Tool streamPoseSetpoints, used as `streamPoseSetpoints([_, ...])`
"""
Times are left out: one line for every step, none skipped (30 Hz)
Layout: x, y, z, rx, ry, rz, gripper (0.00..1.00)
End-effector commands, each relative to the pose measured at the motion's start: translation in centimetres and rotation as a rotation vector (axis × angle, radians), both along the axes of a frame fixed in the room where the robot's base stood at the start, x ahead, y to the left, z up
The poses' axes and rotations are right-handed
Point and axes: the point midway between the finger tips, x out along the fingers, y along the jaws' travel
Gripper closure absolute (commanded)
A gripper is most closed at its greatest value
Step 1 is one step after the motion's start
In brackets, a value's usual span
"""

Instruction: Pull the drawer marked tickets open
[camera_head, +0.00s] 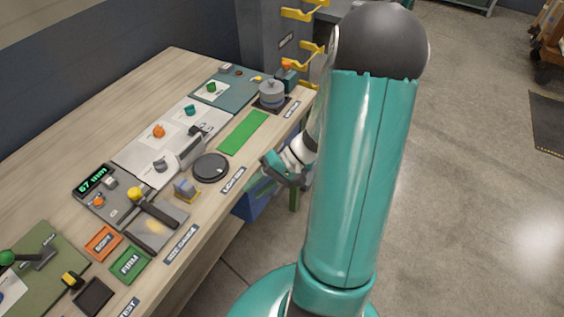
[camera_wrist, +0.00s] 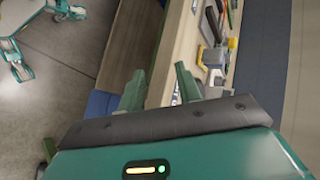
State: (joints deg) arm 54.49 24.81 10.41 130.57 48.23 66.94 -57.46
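My gripper (camera_head: 285,170) is at the front edge of the workbench (camera_head: 150,72), near the right end. In the wrist view my gripper (camera_wrist: 160,85) has its two green fingers apart with nothing held between them. A blue box-like part (camera_head: 250,203) shows below the bench edge, just below and left of my gripper; it also shows in the wrist view (camera_wrist: 100,105). I cannot tell whether it is a drawer or a bin. No marking reading "tickets" can be made out. My arm hides part of the bench's right end.
A black round disc (camera_head: 210,168), a green mat (camera_head: 243,132) and a grey weight-like object (camera_head: 271,93) lie on the bench near my gripper. Yellow hooks (camera_head: 305,15) stick out from a grey post behind.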

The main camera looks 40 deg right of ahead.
Motion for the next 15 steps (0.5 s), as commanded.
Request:
streamPoseSetpoints([-0.1, -1.0, -1.3, 0.065, -0.019, -0.054, 0.66])
streamPoseSetpoints([0.0, -1.5, -1.9, 0.096, -0.038, -0.085, 0.66])
streamPoseSetpoints([0.0, -2.2, -2.7, 0.137, -0.066, -0.127, 0.66])
streamPoseSetpoints([0.0, -2.8, -3.3, 0.169, -0.088, -0.159, 0.66])
streamPoseSetpoints([0.0, -3.4, -3.9, 0.198, -0.111, -0.193, 0.66])
streamPoseSetpoints([0.1, -4.2, -4.7, 0.233, -0.143, -0.242, 0.66])
streamPoseSetpoints([0.1, -4.8, -5.3, 0.26, -0.169, -0.279, 0.66])
streamPoseSetpoints([0.0, -5.4, -5.9, 0.285, -0.194, -0.318, 0.66])
streamPoseSetpoints([0.0, -6.3, -6.7, 0.315, -0.229, -0.371, 0.66])
streamPoseSetpoints([0.0, -7.0, -7.3, 0.336, -0.256, -0.413, 0.66])
streamPoseSetpoints([-0.1, -7.7, -7.9, 0.356, -0.285, -0.456, 0.66])
streamPoseSetpoints([-0.2, -8.6, -8.8, 0.381, -0.32, -0.515, 0.66])
streamPoseSetpoints([-0.4, -9.3, -9.5, 0.396, -0.349, -0.56, 0.66])
streamPoseSetpoints([-0.5, -10.0, -10.1, 0.41, -0.378, -0.606, 0.66])
streamPoseSetpoints([-0.7, -10.9, -11.0, 0.429, -0.416, -0.67, 0.66])
